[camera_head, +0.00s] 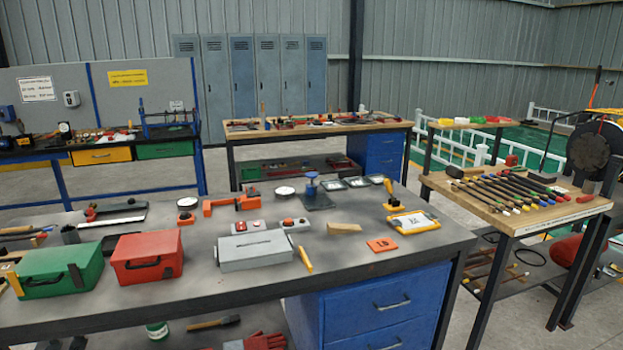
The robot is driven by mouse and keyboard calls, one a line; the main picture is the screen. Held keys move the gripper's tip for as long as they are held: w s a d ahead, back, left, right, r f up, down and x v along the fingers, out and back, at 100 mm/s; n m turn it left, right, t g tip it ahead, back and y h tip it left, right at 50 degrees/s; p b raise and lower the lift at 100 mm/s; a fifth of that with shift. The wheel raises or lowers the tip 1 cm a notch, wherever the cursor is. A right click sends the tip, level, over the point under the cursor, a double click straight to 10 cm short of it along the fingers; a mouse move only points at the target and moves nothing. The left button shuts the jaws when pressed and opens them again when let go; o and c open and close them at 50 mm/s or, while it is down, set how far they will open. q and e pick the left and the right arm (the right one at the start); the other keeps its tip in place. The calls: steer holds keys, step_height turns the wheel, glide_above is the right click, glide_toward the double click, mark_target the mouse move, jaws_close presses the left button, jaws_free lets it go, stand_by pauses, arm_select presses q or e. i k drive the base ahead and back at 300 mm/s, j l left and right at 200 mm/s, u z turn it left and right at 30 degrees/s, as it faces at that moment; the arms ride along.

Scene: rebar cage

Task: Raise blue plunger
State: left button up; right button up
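A small blue plunger-like object (311,184) stands upright near the far edge of the grey workbench (380,268), right of its middle. It has a round blue top on a short stem and rests on or beside a dark flat plate (316,202). It is too small to tell how far the plunger is pressed or raised. Neither of my grippers is in view, and nothing of my arms shows.
Near the plunger are an orange tool (232,203), a white dish (285,190), dark trays (357,182) and a yellow-handled tool (390,193). A grey box (254,250), red box (147,256) and green box (60,270) stand closer.

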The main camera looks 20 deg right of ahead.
mark_target(310, 175)
steer(key=l+u, duration=0.45)
steer(key=l, duration=1.65)
